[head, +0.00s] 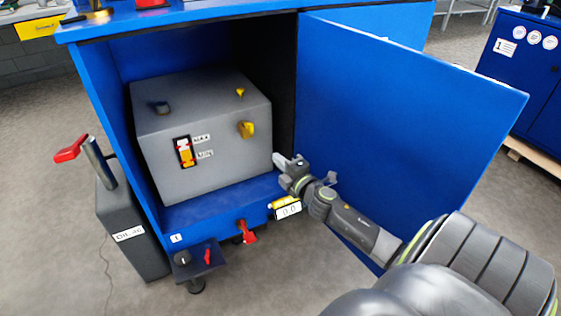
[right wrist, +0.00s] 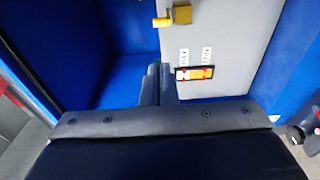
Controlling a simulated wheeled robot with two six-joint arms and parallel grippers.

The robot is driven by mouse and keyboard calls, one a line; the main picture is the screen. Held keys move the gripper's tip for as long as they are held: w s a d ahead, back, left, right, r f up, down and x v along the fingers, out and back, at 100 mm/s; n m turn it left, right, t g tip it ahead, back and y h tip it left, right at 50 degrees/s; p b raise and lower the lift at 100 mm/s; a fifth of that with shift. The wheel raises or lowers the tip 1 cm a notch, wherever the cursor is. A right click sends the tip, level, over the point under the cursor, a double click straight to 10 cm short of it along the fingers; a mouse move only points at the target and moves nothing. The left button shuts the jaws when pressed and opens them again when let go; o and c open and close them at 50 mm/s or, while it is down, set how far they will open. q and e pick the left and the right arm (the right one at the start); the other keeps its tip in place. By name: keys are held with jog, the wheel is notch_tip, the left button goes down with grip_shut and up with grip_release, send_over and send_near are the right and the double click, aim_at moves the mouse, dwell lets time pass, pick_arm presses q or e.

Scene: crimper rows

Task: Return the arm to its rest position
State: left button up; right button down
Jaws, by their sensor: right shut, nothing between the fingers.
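My right gripper (head: 284,163) is shut and empty in the head view, in front of the open blue cabinet near the right edge of its opening. Its closed fingers also show in the right wrist view (right wrist: 159,84), pointing toward the cabinet. A grey box (head: 200,140) with a red and yellow switch (head: 185,152) and yellow knobs stands inside the cabinet. The same box shows in the right wrist view (right wrist: 228,30). The fingers appear apart from the box, to its right in the head view. My left gripper is in neither view.
The blue cabinet door (head: 410,100) stands wide open just right of my right arm. A grey case (head: 130,225) with a red-handled lever stands left of the cabinet. A red valve handle (head: 247,232) and a small control panel (head: 198,264) jut out at the cabinet's lower front.

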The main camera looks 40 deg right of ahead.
jog(key=s+a+f+m+g+h, duration=0.35)
jog(key=s+f+m+g, duration=0.45)
jog(key=s+f+m, duration=0.55)
jog(key=s+a+f+m+g+y+p, duration=0.1)
jog(key=s+a+f+m+g+y, duration=0.2)
jog(key=s+a, duration=0.6)
jog(key=s+a+f+m+g+y, duration=0.2)
jog(key=s+a+f+g+y, duration=0.15)
jog(key=s+a, duration=0.55)
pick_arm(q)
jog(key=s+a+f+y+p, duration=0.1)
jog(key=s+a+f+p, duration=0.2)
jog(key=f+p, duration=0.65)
pick_arm(e)
jog(key=s+d+f+g+h+p, duration=0.1)
jog(key=s+d+f+p, duration=0.1)
jog(key=s+d+f, duration=0.4)
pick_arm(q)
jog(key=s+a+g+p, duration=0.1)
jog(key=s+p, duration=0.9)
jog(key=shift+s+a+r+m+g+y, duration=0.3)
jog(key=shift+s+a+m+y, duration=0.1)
pick_arm(e)
jog(key=s+d+f+n+g, duration=0.1)
jog(key=s+f, duration=0.1)
jog(key=s, duration=0.7)
jog(key=shift+s+d+h, duration=0.2)
jog(key=shift+s+h, duration=0.2)
